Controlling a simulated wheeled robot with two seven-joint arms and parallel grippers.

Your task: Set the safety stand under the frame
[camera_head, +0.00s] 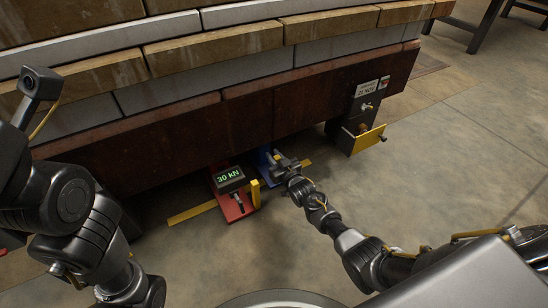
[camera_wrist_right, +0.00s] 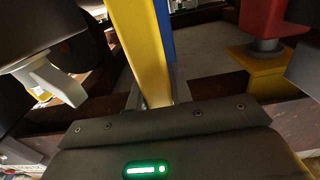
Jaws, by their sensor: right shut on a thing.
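The frame (camera_head: 190,133) is a long dark red-brown beam under the stacked blocks. A blue safety stand (camera_head: 264,166) is low at its near edge, partly hidden by my right gripper (camera_head: 281,163). My right gripper is shut on it. In the right wrist view, a yellow bar (camera_wrist_right: 141,45) with a blue part (camera_wrist_right: 165,28) behind it runs between the fingers (camera_wrist_right: 175,72); the contact points are not clear. Whether the stand touches the frame is hidden. My left arm shows at the left, but its gripper is out of view.
A red jack (camera_head: 229,205) with a "30 kN" display (camera_head: 229,176) stands just left of the stand, with an upright yellow piece beside it. Yellow strips mark the floor.

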